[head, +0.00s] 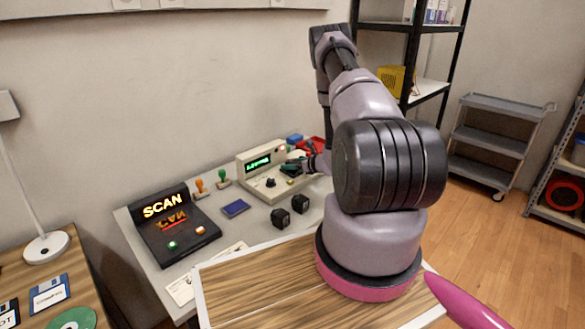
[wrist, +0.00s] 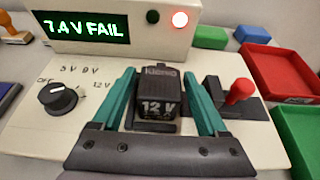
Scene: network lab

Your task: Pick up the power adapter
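A black power adapter (wrist: 158,98) marked "12 V" sits upright on the tester (wrist: 80,130), in the wrist view's middle. My gripper (wrist: 159,76) has its two teal fingers on either side of this adapter. Narrow gaps show between fingers and adapter, so it looks open. In the head view my gripper (head: 292,167) is over the tester (head: 262,185), and the adapter there is too small to make out. Two more black adapters (head: 280,217) (head: 300,203) stand on the grey table in front of the tester.
The tester's display (wrist: 85,27) reads "7.4V FAIL" beside a lit red lamp (wrist: 180,19). A black knob (wrist: 58,98) is left of the adapter, a red-knobbed lever (wrist: 240,91) right. Red (wrist: 280,72) and green (wrist: 300,135) trays lie further right. A SCAN device (head: 172,225) stands left.

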